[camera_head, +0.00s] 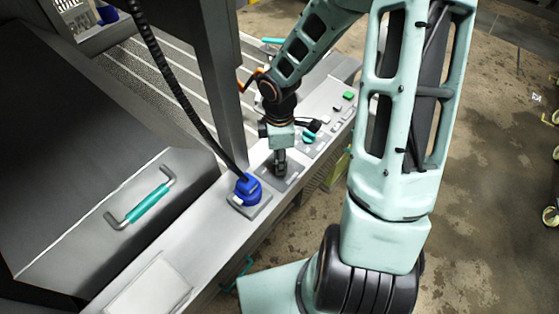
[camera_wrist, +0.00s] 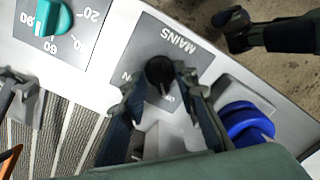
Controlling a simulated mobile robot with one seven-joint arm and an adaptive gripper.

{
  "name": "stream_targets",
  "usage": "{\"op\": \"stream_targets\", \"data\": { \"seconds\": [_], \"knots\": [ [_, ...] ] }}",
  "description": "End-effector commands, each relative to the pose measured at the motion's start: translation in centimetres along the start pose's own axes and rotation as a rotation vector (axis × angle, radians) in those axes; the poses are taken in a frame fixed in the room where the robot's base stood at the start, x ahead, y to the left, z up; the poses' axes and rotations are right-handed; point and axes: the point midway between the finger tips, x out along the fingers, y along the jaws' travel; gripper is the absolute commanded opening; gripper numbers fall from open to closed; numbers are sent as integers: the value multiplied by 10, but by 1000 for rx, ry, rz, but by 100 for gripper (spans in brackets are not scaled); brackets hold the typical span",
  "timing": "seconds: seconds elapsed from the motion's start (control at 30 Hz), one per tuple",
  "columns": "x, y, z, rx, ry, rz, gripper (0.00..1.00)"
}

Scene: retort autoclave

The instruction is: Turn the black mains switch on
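The black mains switch (camera_wrist: 160,73) is a round knob on a dark grey plate marked MAINS (camera_wrist: 185,40) in the wrist view. The letter N shows to its left and part of another label just below it. I cannot read which way the knob points. My gripper (camera_wrist: 161,78) has its two fingers apart, one on each side of the knob, close to its edges. Whether they touch it I cannot tell. In the head view my gripper (camera_head: 280,170) points down at the plate (camera_head: 293,182) on the metal ledge and hides the knob.
A blue button (camera_head: 248,187) sits on the ledge beside the mains plate, also in the wrist view (camera_wrist: 247,122). A teal dial (camera_wrist: 52,17) lies on the other side. A green button (camera_head: 349,95) is farther along. A dark cable hangs near the blue button.

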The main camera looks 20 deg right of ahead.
Motion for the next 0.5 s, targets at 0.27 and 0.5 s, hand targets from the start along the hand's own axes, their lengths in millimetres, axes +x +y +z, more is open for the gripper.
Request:
{"op": "stream_targets", "data": {
  "seconds": [0.27,0.5],
  "knots": [
    [0,0,0,0,0,0,21],
    [0,0,0,0,0,0,0]
  ]
}}
